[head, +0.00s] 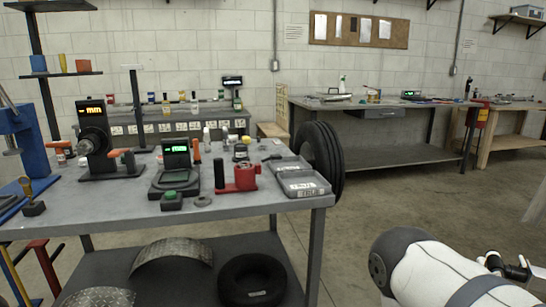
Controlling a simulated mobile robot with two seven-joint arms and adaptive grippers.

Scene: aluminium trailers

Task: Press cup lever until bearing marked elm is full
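A red device (238,179) with a black upright handle stands near the front of the grey workbench (130,205); I cannot tell whether it is the cup with the lever. My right arm enters at lower right. A black and silver part (506,266), perhaps its gripper, shows beside it, apart from the bench, its fingers unclear. My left gripper is out of view.
A black device with a green display (176,152), a green-button box (171,200) and an mm gauge (94,137) crowd the bench. Tyres (330,160) stand behind its right end. A black ring (252,280) lies on the lower shelf. The floor at right is open.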

